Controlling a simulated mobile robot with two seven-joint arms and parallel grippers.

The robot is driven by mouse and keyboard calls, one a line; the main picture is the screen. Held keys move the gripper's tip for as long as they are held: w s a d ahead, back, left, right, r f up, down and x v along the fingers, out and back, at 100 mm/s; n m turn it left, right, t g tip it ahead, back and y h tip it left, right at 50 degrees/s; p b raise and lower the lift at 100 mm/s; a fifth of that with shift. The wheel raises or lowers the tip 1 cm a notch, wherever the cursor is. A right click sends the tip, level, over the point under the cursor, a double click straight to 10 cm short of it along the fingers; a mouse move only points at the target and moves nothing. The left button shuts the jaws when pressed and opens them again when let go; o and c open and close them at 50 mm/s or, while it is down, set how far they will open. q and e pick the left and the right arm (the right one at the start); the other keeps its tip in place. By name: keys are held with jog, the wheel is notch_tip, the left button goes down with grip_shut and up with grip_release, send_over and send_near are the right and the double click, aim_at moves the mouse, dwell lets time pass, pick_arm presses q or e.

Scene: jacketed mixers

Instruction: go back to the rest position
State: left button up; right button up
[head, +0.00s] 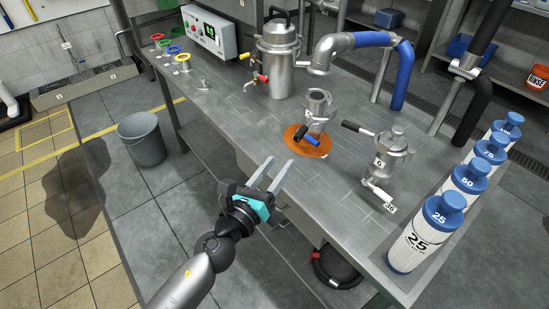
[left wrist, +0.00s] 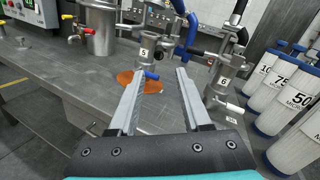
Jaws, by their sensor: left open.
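My left gripper (head: 277,176) is open and empty. In the head view it hangs over the front edge of the steel bench (head: 225,108), short of the metal fittings on it. In the left wrist view its two fingers (left wrist: 155,105) are spread apart with nothing between them that they touch. Beyond the fingers, a fitting marked 5 (left wrist: 146,55) stands by an orange disc (left wrist: 152,86). My right gripper is in neither view.
A fitting marked 6 (head: 391,160) stands right of the orange disc (head: 323,142). Several white cartridges with blue caps, one marked 25 (head: 418,240), line the bench's right end. A jacketed vessel (head: 278,60) stands at the back. A grey bucket (head: 141,138) is on the floor at left.

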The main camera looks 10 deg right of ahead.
pick_arm(q)
jog(key=s+a+f+n+g+y, duration=0.1)
jog(key=s+a+f+n+y, duration=0.2)
jog(key=a+f+n, duration=0.35)
jog(key=s+a+f+n+g+y, duration=0.2)
jog(key=a+f+n+y, duration=0.15)
jog(key=f+n, duration=0.6)
jog(key=s+a+f+n+g+y, duration=0.15)
jog(key=s+a+f+n, duration=0.35)
jog(key=f, duration=0.7)
jog(key=s+a+f+n+g+y, duration=0.3)
jog(key=s+a+f+n+g, duration=0.1)
jog(key=s+a+f+n, duration=0.6)
jog(key=s+a+f+n+g, duration=0.1)
jog(key=s+f+n+g, duration=0.1)
jog(key=s, duration=0.8)
jog(key=s+a+f+n+g, duration=0.1)
jog(key=s+f+n, duration=0.4)
jog(key=s, duration=0.6)
jog(key=shift+a+g+y, duration=0.3)
jog(key=shift+a+g, duration=0.05)
jog(key=shift+g, duration=0.3)
